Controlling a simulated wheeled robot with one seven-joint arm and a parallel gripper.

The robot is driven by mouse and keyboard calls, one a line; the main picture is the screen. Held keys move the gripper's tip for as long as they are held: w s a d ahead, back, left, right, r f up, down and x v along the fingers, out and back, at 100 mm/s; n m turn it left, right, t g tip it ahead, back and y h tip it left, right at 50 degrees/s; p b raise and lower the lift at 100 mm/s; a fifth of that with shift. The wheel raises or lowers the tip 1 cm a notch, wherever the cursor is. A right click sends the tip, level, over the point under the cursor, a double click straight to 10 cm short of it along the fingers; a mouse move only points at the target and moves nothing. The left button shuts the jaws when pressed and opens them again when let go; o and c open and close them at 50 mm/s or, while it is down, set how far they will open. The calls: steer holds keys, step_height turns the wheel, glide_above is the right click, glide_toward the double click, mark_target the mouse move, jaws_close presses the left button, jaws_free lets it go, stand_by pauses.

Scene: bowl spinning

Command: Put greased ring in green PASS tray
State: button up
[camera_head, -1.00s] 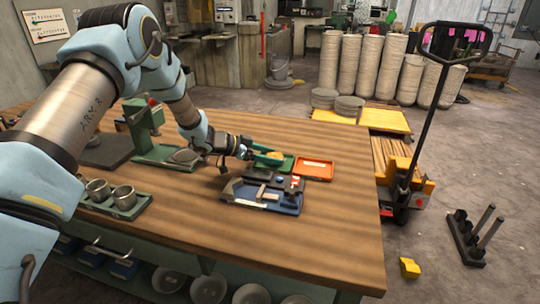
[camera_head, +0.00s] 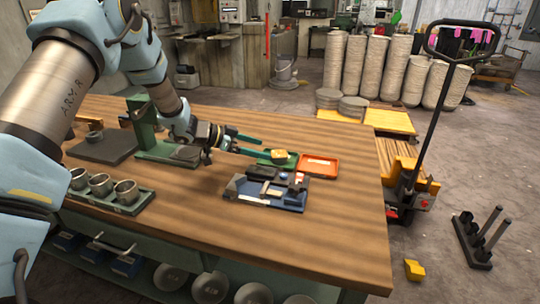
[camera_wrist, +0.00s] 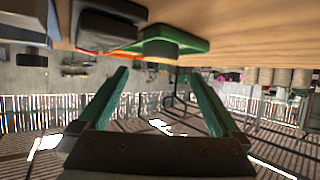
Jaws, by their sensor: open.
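A yellow ring-like piece (camera_head: 278,156) sits in the small green tray (camera_head: 291,164) toward the back right of the bench. My gripper (camera_head: 264,148) is open and empty, just left of the tray, with its green fingers spread and pointing at it. In the wrist view, both fingers (camera_wrist: 159,73) are wide apart with nothing between them. The green tray (camera_wrist: 197,44) shows at the top of that view, with a dark round piece on it, apart from the fingers. Any grease cannot be made out.
An orange-red tray (camera_head: 318,168) lies right of the green one. A blue tray with tools (camera_head: 290,200) is in front. A green press (camera_head: 150,128) stands at left, and a rack of metal cups (camera_head: 100,185) nearer. The bench's front right is clear.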

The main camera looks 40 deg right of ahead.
steer(key=b+v, duration=0.1)
steer(key=v, duration=0.5)
stand_by(0.4)
